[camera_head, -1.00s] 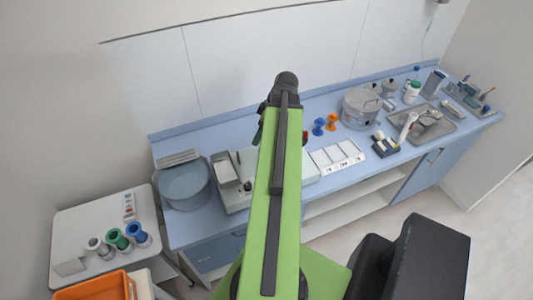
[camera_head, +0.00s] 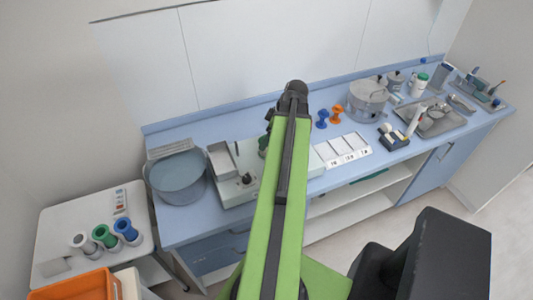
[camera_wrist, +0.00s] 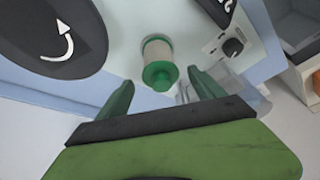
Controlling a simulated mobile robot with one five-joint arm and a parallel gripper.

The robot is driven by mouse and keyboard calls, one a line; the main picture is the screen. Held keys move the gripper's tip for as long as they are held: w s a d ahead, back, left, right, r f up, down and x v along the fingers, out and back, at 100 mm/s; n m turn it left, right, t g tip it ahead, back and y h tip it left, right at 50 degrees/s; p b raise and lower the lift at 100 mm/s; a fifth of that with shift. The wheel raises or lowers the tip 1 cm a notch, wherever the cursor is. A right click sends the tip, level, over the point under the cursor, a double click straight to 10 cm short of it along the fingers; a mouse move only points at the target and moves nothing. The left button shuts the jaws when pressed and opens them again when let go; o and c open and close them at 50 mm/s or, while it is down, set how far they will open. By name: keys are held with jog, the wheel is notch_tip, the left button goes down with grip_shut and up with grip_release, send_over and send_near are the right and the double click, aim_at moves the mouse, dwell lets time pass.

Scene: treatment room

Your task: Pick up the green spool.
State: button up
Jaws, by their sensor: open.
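In the wrist view a spool with green flanges and a pale middle (camera_wrist: 158,62) stands on a pale surface, ahead of my gripper (camera_wrist: 160,84). My two green fingers are spread, one to each side of the spool's near end. I see no contact, and the gap in depth is hard to judge. In the head view my arm hides most of my gripper and this spool. Another green spool (camera_head: 104,236) stands on the white cart at left, between a grey spool (camera_head: 82,243) and a blue spool (camera_head: 127,231).
A device with a black knob (camera_head: 247,178) sits on the blue counter; a similar knob (camera_wrist: 233,47) shows right of the spool in the wrist view. A round basin (camera_head: 178,178), sorting tray (camera_head: 343,151), blue spool (camera_head: 322,119) and orange spool (camera_head: 336,114) are nearby.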

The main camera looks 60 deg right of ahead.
jog(key=shift+w+f, duration=0.15)
jog(key=shift+f, duration=0.2)
jog(key=b+x, duration=0.4)
jog(key=x, duration=0.1)
jog(key=shift+s+f+b, duration=0.1)
jog(key=shift+s+b, duration=0.2)
jog(key=shift+s, duration=0.1)
jog(key=shift+w+a+f, duration=0.1)
jog(key=shift+w+f, duration=0.1)
jog(key=shift+r, duration=0.2)
jog(key=c, duration=1.4)
